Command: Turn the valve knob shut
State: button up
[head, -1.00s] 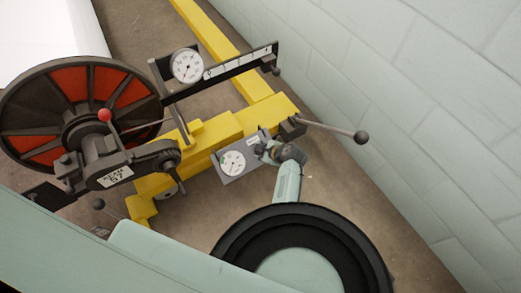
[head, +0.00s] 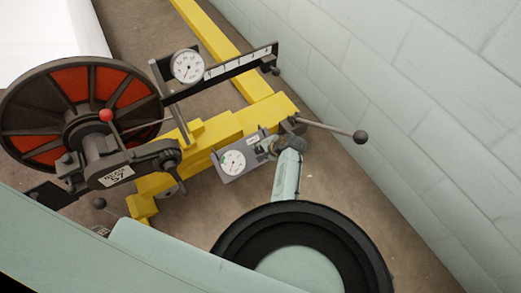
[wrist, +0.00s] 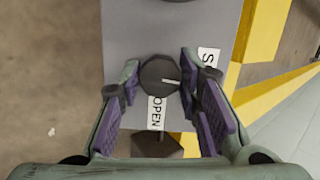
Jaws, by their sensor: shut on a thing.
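The valve knob (wrist: 158,70) is dark and many-sided, with a white pointer line, in the wrist view. The line points right, between the OPEN label (wrist: 156,113) below and a second label (wrist: 208,57) at upper right, of which only an S shows. My gripper (wrist: 161,80) is shut on the knob, one purple-padded finger on each side. The knob sits on a grey panel (wrist: 125,35), which also shows in the head view (head: 226,178) with a round gauge (head: 233,161). In the head view my gripper (head: 266,147) is at the panel's right end and hides the knob.
A lever with a ball end (head: 360,137) sticks out right of the panel. A yellow frame (head: 205,130) carries a red-and-black wheel (head: 75,95), a dial (head: 187,66) and a scale bar (head: 235,63). A pale block wall (head: 420,110) stands at the right.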

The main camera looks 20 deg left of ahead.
jog(key=shift+n, duration=0.6)
jog(key=o, duration=1.1)
jog(key=shift+o, duration=0.2)
jog(key=v, duration=1.2)
jog(key=shift+a, duration=0.2)
jog(key=shift+w+r, duration=0.1)
jog(key=shift+r, duration=0.05)
